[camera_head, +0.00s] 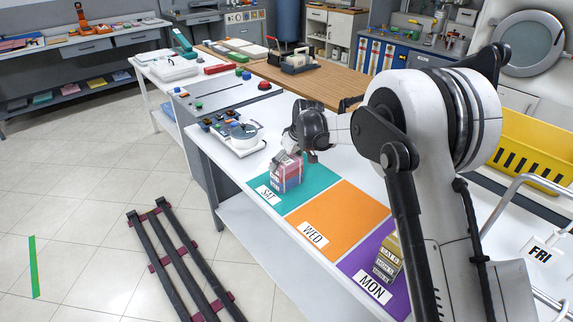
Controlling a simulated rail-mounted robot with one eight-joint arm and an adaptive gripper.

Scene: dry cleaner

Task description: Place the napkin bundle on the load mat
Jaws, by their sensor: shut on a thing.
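My gripper (287,156) is at the teal mat and is shut on a small pink and grey-blue block, which looks like the napkin bundle (287,177). The bundle stands upright over the left part of the teal mat (318,182), labelled SAT. I cannot tell whether its base touches the mat. The fingers hide its top. An orange mat (345,215) labelled WED and a purple mat (352,275) labelled MON lie along the same white table. No mat is visibly marked as the load mat.
A yellowish labelled stack (388,258) stands on the purple mat, beside my arm. A yellow crate (535,147) is at right. Dark rails (180,262) lie on the floor. The orange mat is clear.

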